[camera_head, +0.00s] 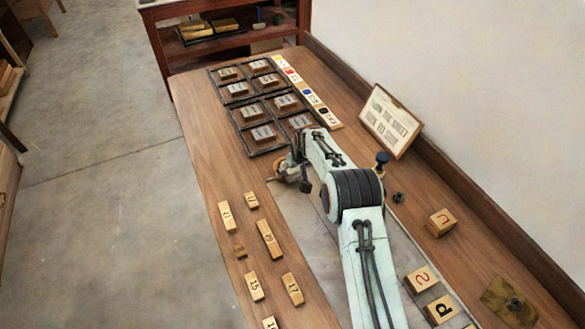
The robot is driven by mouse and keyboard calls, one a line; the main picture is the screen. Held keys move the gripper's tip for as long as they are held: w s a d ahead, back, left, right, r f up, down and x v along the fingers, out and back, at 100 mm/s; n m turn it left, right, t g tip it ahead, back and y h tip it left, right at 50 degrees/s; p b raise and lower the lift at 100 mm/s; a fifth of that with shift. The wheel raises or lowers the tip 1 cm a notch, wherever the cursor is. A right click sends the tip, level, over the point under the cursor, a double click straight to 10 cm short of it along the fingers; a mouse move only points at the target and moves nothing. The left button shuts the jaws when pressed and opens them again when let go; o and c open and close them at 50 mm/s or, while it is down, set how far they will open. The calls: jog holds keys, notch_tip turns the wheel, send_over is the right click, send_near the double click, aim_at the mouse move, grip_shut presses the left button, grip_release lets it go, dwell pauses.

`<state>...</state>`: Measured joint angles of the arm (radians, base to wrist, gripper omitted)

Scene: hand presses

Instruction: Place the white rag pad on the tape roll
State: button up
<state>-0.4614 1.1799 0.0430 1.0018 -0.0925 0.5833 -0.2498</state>
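My gripper (290,178) is low over the wooden bench, beyond my arm's white and black links and just below the black tray. My own arm hides part of it, and its fingers are too small to read as open or shut. A small tan, rounded thing shows at its left side; I cannot tell whether it is the tape roll or whether the gripper touches it. I cannot make out a white rag pad. A brownish cloth-like square (510,302) with a small dark thing on it lies at the bottom right.
A black compartment tray (241,103) holds several wooden blocks, beside a strip of coloured labels (307,92). Numbered blocks (268,239) lie at the left front; lettered blocks (441,222) lie at the right.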

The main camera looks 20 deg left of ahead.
jog(key=v, duration=1.2)
jog(key=shift+r, duration=0.15)
jog(key=s+d+r+m+g+h, duration=0.1)
jog(key=s+d+r+m, duration=0.1)
jog(key=s+d+r, duration=0.5)
jog(key=s+d+r+m+h, duration=0.1)
jog(key=s+d+r, duration=0.2)
jog(key=s+d, duration=0.35)
jog(key=s+d+m, duration=0.1)
jog(key=s+d, duration=0.2)
jog(key=s, duration=0.4)
jog(key=s+d+m+g, duration=0.1)
jog(key=s+d+m, duration=0.1)
jog(key=s+d, duration=0.2)
jog(key=s+d+m+g, duration=0.1)
jog(key=s+d, duration=0.3)
jog(key=s, duration=0.6)
jog(key=shift+s+d+f+m, duration=0.15)
jog(key=shift+s+f+m, duration=0.15)
jog(key=shift+m, duration=0.1)
